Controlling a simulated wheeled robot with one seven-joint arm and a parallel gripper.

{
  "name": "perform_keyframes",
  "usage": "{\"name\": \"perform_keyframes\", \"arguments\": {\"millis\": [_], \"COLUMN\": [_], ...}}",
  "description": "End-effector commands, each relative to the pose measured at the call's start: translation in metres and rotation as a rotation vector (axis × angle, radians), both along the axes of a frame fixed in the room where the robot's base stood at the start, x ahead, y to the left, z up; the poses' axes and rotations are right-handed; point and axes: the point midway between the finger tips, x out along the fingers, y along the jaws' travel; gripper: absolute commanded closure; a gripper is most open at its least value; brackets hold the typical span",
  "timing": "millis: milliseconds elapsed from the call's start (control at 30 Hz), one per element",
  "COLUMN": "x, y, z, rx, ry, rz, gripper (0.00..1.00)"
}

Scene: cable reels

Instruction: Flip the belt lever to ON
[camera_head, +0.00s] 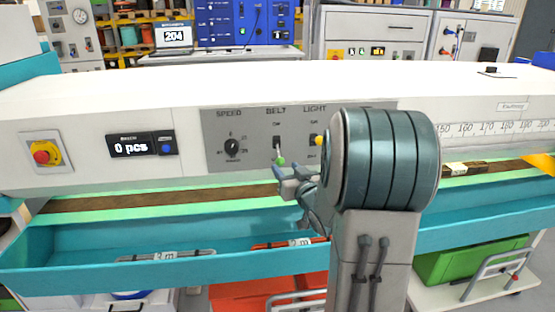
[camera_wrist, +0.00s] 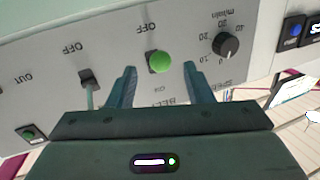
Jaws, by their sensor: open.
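The belt lever (camera_head: 280,160) is a short stem with a green knob under the BELT label on the grey control panel (camera_head: 255,150). In the head view it points down, to the end opposite the upper label. In the wrist view, which is upside down, its green knob (camera_wrist: 159,62) lies on the OFF side of its slot. My gripper (camera_head: 290,175) is just below and in front of the knob. In the wrist view my gripper (camera_wrist: 159,70) is open, one finger on each side of the knob, with visible gaps. Whether the fingertips reach past the knob is unclear.
A teal trough (camera_head: 100,255) runs below.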

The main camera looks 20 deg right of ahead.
Motion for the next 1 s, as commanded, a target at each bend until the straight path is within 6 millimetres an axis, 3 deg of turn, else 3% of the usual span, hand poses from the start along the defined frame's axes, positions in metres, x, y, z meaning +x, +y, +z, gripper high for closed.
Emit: {"name": "perform_keyframes", "arguments": {"millis": [100,300,500,767,933,1000], "x": [0.027,0.057,0.069,0.07,0.07,0.07], "y": [0.0,-0.001,-0.001,-0.001,-0.001,-0.001], "z": [0.0,0.0,0.0,0.0,0.0,0.0], "rx": [0.002,0.0,0.0,0.0,0.0,0.0], "ry": [0.001,0.001,0.001,0.0,0.0,0.0], "rz": [0.002,0.001,0.001,0.001,0.001,0.001], "gripper": [0.54,0.54,0.54,0.54,0.98,1.0]}}
